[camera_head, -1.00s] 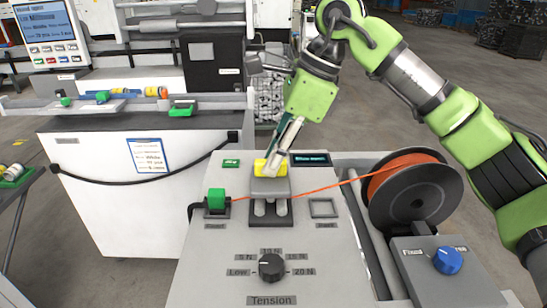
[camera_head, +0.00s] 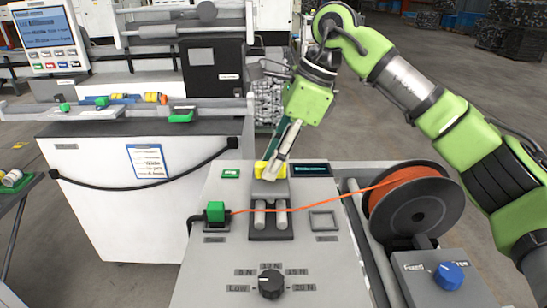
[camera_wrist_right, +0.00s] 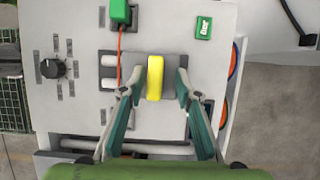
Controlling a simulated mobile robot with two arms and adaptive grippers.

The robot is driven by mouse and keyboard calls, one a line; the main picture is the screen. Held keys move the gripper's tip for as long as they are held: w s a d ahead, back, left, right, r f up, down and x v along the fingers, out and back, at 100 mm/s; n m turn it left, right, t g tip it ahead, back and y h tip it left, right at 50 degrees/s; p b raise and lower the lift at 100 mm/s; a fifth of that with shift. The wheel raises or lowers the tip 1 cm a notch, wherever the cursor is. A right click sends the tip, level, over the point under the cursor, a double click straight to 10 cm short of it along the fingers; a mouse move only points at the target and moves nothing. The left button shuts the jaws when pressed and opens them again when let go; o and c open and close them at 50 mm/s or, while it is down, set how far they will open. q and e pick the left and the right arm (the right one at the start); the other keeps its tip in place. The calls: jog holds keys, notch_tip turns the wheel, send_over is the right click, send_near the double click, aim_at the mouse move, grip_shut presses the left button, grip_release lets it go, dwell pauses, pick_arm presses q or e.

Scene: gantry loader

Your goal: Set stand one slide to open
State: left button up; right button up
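The stand's grey slide block (camera_head: 270,190) sits at the back of its track, with a yellow handle (camera_head: 262,171) on top. Two pale rollers (camera_head: 259,216) are bare in front of it, and the orange line crosses over them. My right gripper (camera_head: 278,163) reaches down at the handle from above. In the right wrist view its two fingers (camera_wrist_right: 160,84) stand apart on either side of the yellow handle (camera_wrist_right: 155,77). The left finger is close to the handle; I cannot tell if it touches. A gap shows at the right finger. My left gripper is not in view.
The panel carries a tension knob (camera_head: 271,284), a green clamp block (camera_head: 215,211), a green label (camera_head: 231,173) and a small display (camera_head: 311,170). The orange spool (camera_head: 417,203) stands to the right, beside a box with a blue knob (camera_head: 449,275). A white machine stands behind left.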

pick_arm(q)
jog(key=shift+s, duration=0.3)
pick_arm(e)
jog(key=v, duration=1.2)
